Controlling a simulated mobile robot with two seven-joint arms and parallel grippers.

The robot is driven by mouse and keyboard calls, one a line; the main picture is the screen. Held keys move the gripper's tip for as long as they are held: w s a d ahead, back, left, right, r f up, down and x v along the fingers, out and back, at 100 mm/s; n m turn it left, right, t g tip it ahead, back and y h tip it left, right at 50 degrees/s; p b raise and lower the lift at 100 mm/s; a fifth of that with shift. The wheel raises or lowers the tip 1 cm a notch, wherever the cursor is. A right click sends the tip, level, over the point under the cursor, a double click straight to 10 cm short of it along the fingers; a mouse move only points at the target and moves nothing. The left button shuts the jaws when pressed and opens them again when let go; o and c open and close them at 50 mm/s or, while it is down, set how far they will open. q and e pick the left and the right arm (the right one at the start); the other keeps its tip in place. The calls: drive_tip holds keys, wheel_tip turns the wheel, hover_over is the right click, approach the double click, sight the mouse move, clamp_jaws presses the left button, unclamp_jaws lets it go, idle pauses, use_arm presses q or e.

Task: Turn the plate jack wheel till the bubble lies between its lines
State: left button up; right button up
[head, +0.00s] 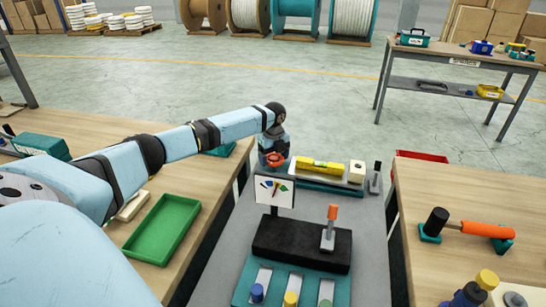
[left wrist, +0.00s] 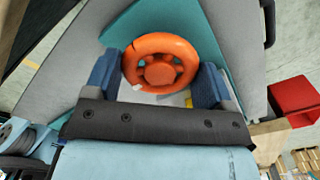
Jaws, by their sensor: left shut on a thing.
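The orange jack wheel (left wrist: 160,63) fills the middle of the left wrist view, with a small white mark on its lower left rim. My left gripper (left wrist: 163,78) has a blue finger on each side of the wheel and is shut on it. In the head view the wheel (head: 275,159) shows just below my left gripper (head: 273,150). The yellow level (head: 320,167) lies on the pale plate (head: 332,178) to the right of the wheel. Its greenish vial shows, but the bubble and its lines are too small to read. My right gripper is not in view.
A small sign with coloured marks (head: 274,191) and a black block with an orange-handled lever (head: 331,228) stand in front of the plate. A green tray (head: 162,228) lies on the left table. An orange-handled hammer (head: 470,228) rests on the right table.

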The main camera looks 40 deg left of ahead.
use_arm(q)
drive_tip(key=o, duration=0.7)
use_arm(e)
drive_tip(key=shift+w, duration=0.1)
use_arm(q)
drive_tip(key=shift+r, duration=0.25)
wheel_tip(320, 180, up, 7)
drive_tip(key=p, duration=0.7)
drive_tip(key=shift+f, duration=0.2)
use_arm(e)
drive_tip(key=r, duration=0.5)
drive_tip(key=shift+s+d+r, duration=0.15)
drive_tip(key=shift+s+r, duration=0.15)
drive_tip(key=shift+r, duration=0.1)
use_arm(q)
drive_tip(key=shift+f, duration=0.1)
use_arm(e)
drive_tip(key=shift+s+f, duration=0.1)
